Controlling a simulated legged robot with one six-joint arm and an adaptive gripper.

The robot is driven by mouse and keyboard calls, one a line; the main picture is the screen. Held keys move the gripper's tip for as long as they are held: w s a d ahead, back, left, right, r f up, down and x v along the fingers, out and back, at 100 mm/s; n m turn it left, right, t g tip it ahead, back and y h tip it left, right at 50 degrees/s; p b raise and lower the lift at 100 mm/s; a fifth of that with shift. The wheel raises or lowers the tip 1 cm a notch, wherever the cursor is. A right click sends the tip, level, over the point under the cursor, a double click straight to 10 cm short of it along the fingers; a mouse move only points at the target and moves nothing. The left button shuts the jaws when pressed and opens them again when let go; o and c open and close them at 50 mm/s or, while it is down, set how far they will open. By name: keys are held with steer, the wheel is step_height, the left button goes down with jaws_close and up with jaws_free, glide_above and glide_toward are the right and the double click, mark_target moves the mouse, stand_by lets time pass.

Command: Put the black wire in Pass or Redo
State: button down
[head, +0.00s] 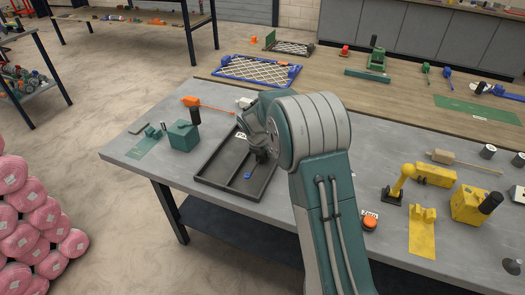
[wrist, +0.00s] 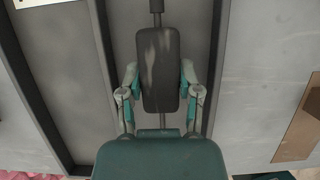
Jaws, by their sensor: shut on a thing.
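My gripper (wrist: 160,95) is shut on a dark, rounded, elongated piece with a thin dark rod at its far end, which I take to be the black wire (wrist: 158,70). In the head view my gripper (head: 260,150) is over the black divided tray (head: 222,196), and my arm hides part of it. In the wrist view the tray's dark walls (wrist: 103,45) run on both sides of the held piece. I cannot tell whether the piece touches the tray floor.
A small blue disc (head: 247,176) lies in the tray. A green block with a black handle (head: 184,135) stands to the left, and an orange-handled tool (head: 192,101) lies behind. Yellow fixtures (head: 423,230) and an orange button (head: 369,223) are to the right of my arm.

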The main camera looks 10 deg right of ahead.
mark_target(257, 162)
steer(key=shift+f, duration=0.4)
steer(key=shift+c, duration=1)
jaws_free()
steer(key=v, duration=1.2)
